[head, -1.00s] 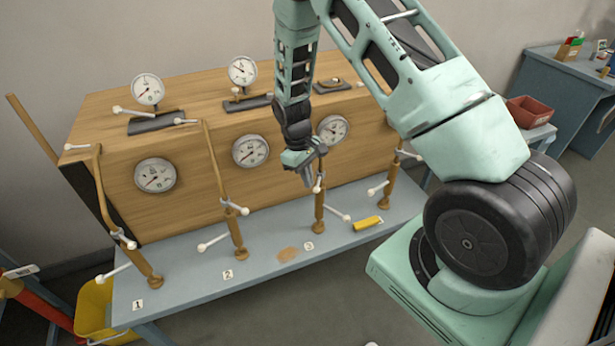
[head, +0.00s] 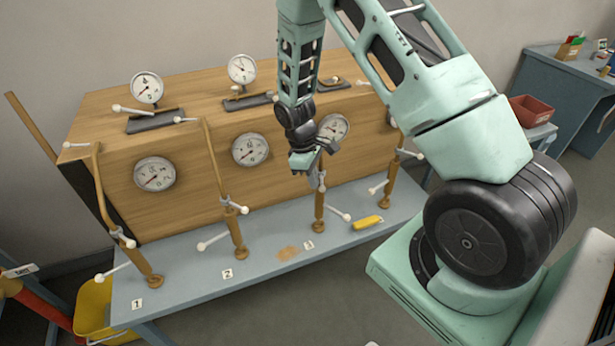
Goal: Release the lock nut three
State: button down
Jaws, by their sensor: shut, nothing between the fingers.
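The station with the number 3 tag (head: 308,245) has a brown upright pipe (head: 319,212) on the bench. A white-knobbed lever (head: 338,214) sticks out from this pipe to the lower right, and may be the handle of lock nut three. My gripper (head: 318,182) is shut and empty, pointing down at the upper part of this pipe. It hides the pipe's top and the white knob there. I cannot tell whether the fingers touch the pipe or the knob.
Similar pipes with white levers stand at tags 1 (head: 137,303) and 2 (head: 227,274), and another (head: 391,182) stands to the right. The wooden cabinet (head: 200,204) with gauges rises behind. A yellow object (head: 367,222) lies on the blue-grey bench (head: 190,300).

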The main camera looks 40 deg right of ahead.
aim_at(322, 188)
jog(key=n, duration=0.1)
jog(key=s+d+n, duration=0.1)
jog(key=shift+s+n, duration=0.2)
jog(key=shift+n, duration=0.2)
jog(key=d+n, duration=0.1)
jog(key=n, duration=0.1)
jog(key=s+d+n+t, duration=0.1)
jog(key=n, duration=0.1)
jog(key=d+n+h, duration=0.1)
jog(key=d+n, duration=0.1)
jog(key=n, duration=0.1)
jog(key=shift+s+t+b, duration=0.4)
jog(key=shift+d, duration=0.1)
jog(key=a, duration=0.1)
jog(key=a+r, duration=0.1)
jog(key=a, duration=0.1)
jog(key=a+p, duration=0.1)
jog(key=shift+w+a+r, duration=0.15)
jog(key=shift+w+r, duration=0.05)
jog(key=shift+r, duration=0.1)
jog(key=v, duration=0.9)
jog(key=shift+b, duration=0.4)
jog(key=shift+s, duration=0.1)
